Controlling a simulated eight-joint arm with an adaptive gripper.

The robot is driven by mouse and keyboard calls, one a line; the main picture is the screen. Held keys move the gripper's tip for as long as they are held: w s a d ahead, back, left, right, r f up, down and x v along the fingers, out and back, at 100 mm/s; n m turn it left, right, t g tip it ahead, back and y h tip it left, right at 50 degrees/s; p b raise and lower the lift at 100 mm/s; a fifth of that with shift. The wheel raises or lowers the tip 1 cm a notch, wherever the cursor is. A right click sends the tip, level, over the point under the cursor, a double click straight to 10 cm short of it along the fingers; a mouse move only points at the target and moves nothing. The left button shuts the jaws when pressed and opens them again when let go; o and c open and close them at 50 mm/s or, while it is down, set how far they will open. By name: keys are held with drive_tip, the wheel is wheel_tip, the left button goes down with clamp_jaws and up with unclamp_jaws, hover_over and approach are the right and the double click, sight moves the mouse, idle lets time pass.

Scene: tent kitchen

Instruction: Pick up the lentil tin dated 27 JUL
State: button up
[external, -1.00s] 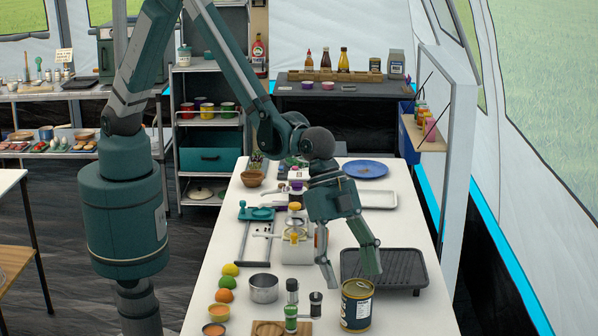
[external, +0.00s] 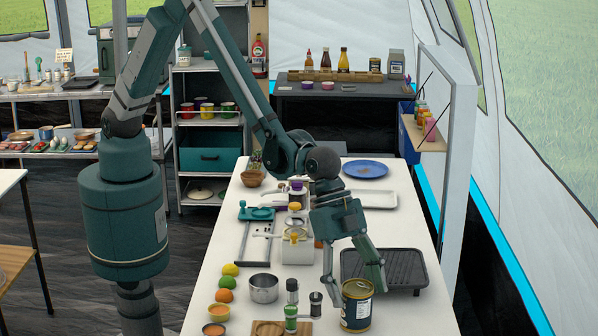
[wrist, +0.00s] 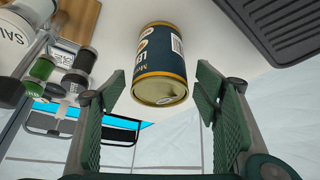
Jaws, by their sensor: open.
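A dark blue and gold tin (external: 356,307) stands upright near the front of the white table, by the dark griddle. In the wrist view the tin (wrist: 160,62) shows part of a label with the letters "LE" and a pull-ring lid; no date is readable. My gripper (external: 355,289) is open just above the tin in the external view. In the wrist view its fingers (wrist: 160,93) are on either side of the tin's lid end, with gaps on both sides, and hold nothing.
The black griddle (external: 384,268) lies close behind and right of the tin. Bare table lies to the tin's right.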

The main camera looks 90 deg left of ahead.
drive_tip(key=shift+w+d+f, duration=0.1)
drive_tip(key=shift+d+f, duration=0.1)
drive_tip(key=shift+f, duration=0.25)
drive_tip(key=shift+c, duration=0.2)
drive_tip(key=c, duration=1.2)
drive_tip(key=shift+r, duration=0.1)
drive_tip(key=shift+r+p, duration=0.6)
drive_tip(key=shift+r, duration=4.35)
